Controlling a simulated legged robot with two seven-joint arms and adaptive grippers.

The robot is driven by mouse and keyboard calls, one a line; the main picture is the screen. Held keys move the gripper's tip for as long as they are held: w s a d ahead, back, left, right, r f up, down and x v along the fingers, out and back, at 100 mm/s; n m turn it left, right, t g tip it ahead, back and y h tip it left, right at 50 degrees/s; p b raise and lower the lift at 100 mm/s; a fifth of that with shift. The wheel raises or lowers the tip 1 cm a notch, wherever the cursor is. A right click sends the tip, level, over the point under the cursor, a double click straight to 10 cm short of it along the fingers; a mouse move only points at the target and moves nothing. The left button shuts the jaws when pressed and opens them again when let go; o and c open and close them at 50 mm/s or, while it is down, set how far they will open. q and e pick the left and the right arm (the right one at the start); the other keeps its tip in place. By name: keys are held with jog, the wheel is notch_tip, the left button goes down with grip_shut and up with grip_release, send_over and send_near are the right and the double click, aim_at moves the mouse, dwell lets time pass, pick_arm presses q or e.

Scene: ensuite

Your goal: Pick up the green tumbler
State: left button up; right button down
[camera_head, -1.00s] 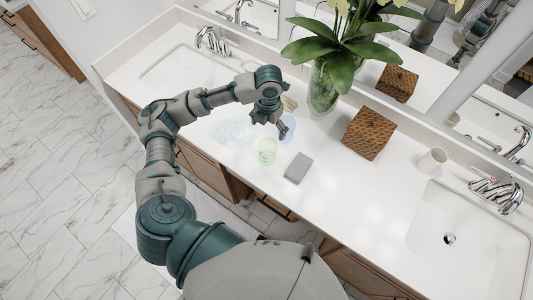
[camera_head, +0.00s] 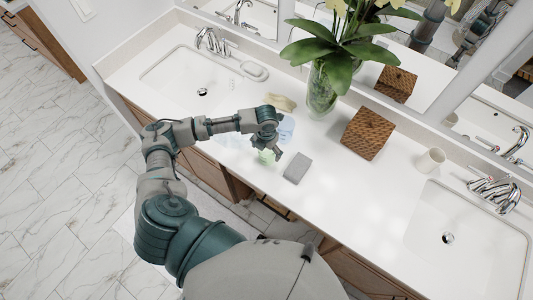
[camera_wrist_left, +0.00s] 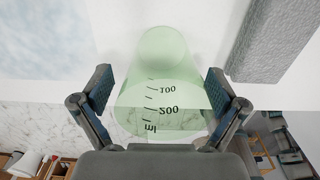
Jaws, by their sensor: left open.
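The green tumbler (camera_head: 265,157) stands on the white counter near its front edge, partly hidden by my left gripper in the head view. In the left wrist view the tumbler (camera_wrist_left: 165,85) is clear green with black volume marks, its rim toward the camera. My left gripper (camera_head: 268,150) is at the tumbler. In the left wrist view the open fingers (camera_wrist_left: 160,108) stand on either side of the tumbler, with a gap at each side. My right gripper is not in view.
A grey block (camera_head: 297,168) lies just right of the tumbler; it also shows in the left wrist view (camera_wrist_left: 275,40). A glass vase (camera_head: 322,90) with a plant and a woven box (camera_head: 367,134) stand farther back.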

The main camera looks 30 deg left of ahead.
pick_arm(q)
jog(key=shift+d, duration=0.1)
jog(key=c, duration=1.2)
jog(key=shift+c, duration=0.2)
